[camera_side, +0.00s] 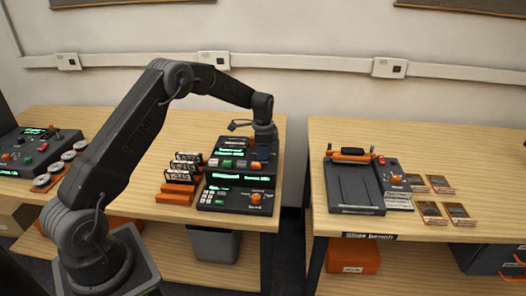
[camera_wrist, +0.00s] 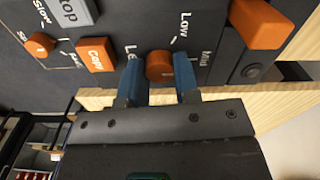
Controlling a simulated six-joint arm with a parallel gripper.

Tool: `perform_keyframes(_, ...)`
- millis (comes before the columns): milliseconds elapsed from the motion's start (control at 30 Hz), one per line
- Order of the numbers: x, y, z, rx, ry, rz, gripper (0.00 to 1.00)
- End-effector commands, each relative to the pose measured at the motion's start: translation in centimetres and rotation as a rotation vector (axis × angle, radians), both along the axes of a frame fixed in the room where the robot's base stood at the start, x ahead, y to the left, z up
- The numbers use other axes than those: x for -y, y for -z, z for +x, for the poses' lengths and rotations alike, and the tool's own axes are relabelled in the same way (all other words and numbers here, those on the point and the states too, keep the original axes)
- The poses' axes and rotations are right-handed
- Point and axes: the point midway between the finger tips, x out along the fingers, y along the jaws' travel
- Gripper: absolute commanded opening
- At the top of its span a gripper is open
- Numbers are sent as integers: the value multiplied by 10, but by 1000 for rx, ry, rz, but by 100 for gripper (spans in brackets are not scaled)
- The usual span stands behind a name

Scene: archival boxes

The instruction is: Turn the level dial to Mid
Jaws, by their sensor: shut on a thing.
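The level dial (camera_wrist: 159,67) is a round orange knob on a dark panel (camera_wrist: 112,22) in the wrist view. White lettering beside it reads "Low" above and "Mid" to its right; a label starting "Le" is partly hidden by a finger. My gripper (camera_wrist: 160,76) has its two blue fingers on either side of the knob, shut on it. I cannot make out where the knob's pointer stands. In the side view my gripper (camera_side: 263,160) is down at the right side of the rear dark unit (camera_side: 228,147), and it hides the dial there.
An orange "Copy" button (camera_wrist: 96,55), a grey "Stop" button (camera_wrist: 70,11) and a smaller orange knob (camera_wrist: 40,44) lie left of the dial. An orange block (camera_wrist: 260,22) stands close on the right. A front unit with an orange knob (camera_side: 255,198) and orange racks (camera_side: 178,190) are nearby.

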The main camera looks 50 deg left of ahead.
Motion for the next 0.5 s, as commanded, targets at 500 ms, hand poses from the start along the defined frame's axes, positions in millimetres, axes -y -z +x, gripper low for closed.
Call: perform_keyframes(500, 0, 0, 0, 0, 3, 0, 41)
